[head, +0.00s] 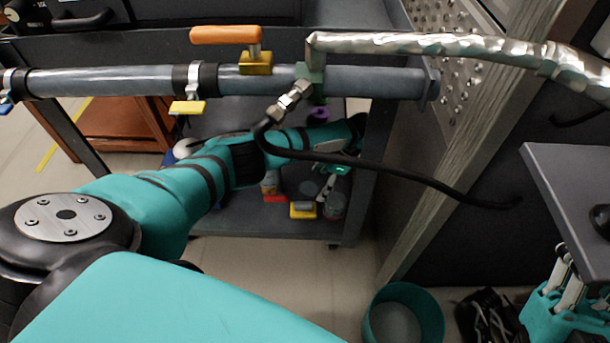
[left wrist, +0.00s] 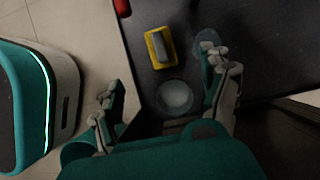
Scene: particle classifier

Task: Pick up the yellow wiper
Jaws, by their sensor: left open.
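The yellow wiper (head: 303,210) lies on the lower shelf of the dark cart, near the shelf's front edge. In the left wrist view the wiper (left wrist: 155,62) is a yellow base with a grey block on top, ahead of the fingers. My left gripper (head: 326,186) is over the shelf, just above and right of the wiper.
A round clear container (left wrist: 175,97) stands near the wiper, with another round item (left wrist: 207,42) beside the right finger. A red item (head: 275,198) lies left of the wiper. A pipe (head: 130,80) and a black hose (head: 400,172) cross above. A teal bucket (head: 403,290) stands on the floor.

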